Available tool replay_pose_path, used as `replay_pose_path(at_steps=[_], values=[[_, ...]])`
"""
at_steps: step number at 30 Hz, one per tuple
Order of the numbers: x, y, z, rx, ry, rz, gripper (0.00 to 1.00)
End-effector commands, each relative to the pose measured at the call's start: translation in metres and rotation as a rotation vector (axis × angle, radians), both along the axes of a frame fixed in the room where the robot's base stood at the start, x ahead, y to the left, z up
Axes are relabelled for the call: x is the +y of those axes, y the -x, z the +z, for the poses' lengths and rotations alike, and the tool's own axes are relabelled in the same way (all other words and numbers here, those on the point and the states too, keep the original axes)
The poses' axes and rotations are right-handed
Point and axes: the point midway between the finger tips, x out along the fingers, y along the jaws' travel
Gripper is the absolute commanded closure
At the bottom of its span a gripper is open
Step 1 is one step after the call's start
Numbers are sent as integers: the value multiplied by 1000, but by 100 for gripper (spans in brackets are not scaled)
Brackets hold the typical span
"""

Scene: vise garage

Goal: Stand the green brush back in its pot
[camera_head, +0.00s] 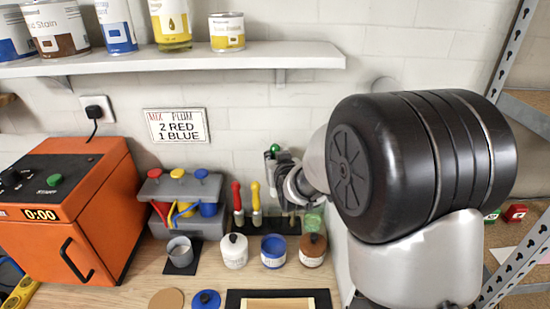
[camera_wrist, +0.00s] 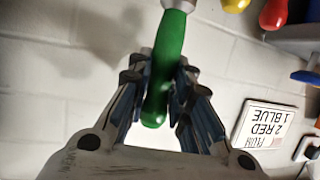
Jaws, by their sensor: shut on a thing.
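The green brush (camera_wrist: 170,45) is in my gripper (camera_wrist: 158,82); its green handle lies between the two fingers in the wrist view, with the metal collar at the top edge. In the head view the rounded green handle end (camera_head: 275,148) shows just above my gripper (camera_head: 278,172), so the brush looks roughly upright. A red-handled brush (camera_head: 237,197) and a yellow-handled brush (camera_head: 256,197) stand to the left of my gripper above a black base (camera_head: 262,227). Whether the green brush's lower end is inside a pot cannot be told; my gripper and arm cover part of that area.
A grey cup (camera_head: 180,252) and an orange oven (camera_head: 75,205) are to the left. A shelf (camera_head: 170,60) with cans hangs above.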

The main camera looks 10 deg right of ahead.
Motion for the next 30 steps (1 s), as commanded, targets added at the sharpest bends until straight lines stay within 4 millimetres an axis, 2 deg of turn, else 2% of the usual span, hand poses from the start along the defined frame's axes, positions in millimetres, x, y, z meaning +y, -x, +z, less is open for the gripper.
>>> replay_pose_path(at_steps=[30], values=[[0, 0, -85, 0, 0, 0, 100]])
